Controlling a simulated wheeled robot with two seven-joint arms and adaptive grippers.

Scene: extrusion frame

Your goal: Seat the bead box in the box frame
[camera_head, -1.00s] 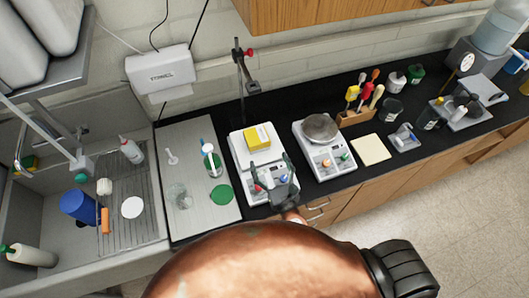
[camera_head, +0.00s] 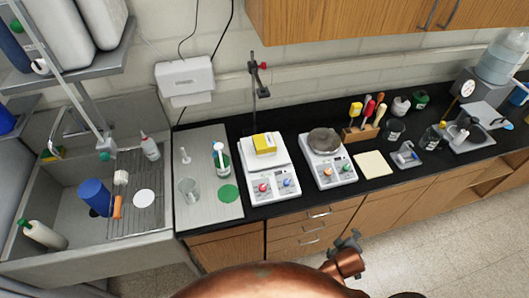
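I cannot pick out a bead box or a box frame for certain in this view. A small yellow box (camera_head: 264,143) lies on the pan of the left white balance (camera_head: 272,186); I cannot tell whether it is the bead box. A dark gripper (camera_head: 349,238) on a copper-coloured wrist, most likely my right one, shows in front of the counter drawers at lower middle. It is apart from the counter objects. Its fingers are too small and overlapped to read, and I see nothing held in it. My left gripper is not in view.
A second balance (camera_head: 328,160) carries a grey round item. A yellow pad (camera_head: 373,164) lies to its right. A steel sink (camera_head: 60,195) with bottles is at left. A grey board (camera_head: 208,212) holds a beaker (camera_head: 190,190) and a green disc (camera_head: 228,193). Floor is clear at lower right.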

